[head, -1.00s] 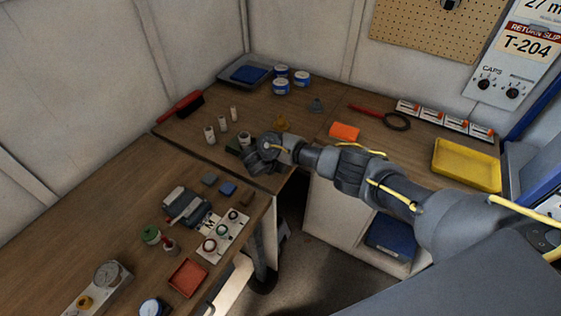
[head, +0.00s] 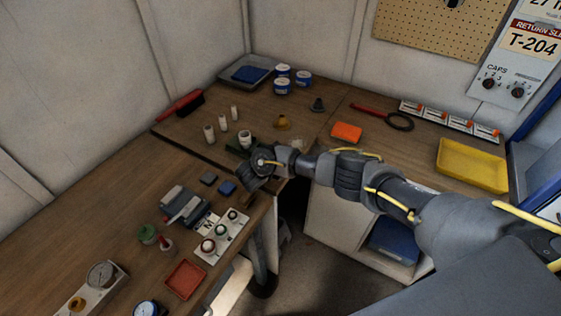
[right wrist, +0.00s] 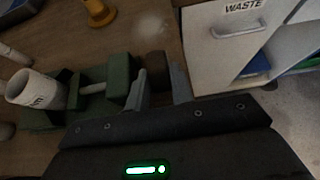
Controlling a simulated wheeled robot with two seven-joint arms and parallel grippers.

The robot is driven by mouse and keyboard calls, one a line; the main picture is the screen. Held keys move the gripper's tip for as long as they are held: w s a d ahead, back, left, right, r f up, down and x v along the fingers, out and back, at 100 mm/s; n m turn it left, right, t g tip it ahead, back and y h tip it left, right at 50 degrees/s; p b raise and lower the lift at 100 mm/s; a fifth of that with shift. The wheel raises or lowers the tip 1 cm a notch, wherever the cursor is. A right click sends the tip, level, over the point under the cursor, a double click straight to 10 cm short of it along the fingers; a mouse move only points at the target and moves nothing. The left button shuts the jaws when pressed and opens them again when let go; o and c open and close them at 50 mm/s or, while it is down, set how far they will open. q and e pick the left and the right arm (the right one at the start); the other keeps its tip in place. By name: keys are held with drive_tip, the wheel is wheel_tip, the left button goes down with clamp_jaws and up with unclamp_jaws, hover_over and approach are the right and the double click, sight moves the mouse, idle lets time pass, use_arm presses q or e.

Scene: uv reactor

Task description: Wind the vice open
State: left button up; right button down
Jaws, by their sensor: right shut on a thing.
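The green vice (right wrist: 118,75) shows in the right wrist view, with a green block on a pale rod. A white cup (right wrist: 36,90) with dark markings stands at its left part; whether it is clamped I cannot tell. In the head view the vice (head: 233,144) is largely hidden behind the cup and my right arm. My right gripper (right wrist: 158,80) is at the vice's right end, its fingers shut on a brown knob (right wrist: 154,59) beside the green block. In the head view my right gripper (head: 257,174) is at the bench's near edge. My left gripper is out of view.
A mustard-yellow funnel-like piece (head: 282,123) stands behind the vice. Small white bottles (head: 223,123) stand left of it. A grey-blue device (head: 184,206) and a white panel (head: 222,236) lie nearer. A waste cabinet (right wrist: 236,45) is to the right in the wrist view.

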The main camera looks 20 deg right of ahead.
drive_tip(key=c, duration=1.5)
unclamp_jaws()
drive_tip(key=shift+r, duration=0.1)
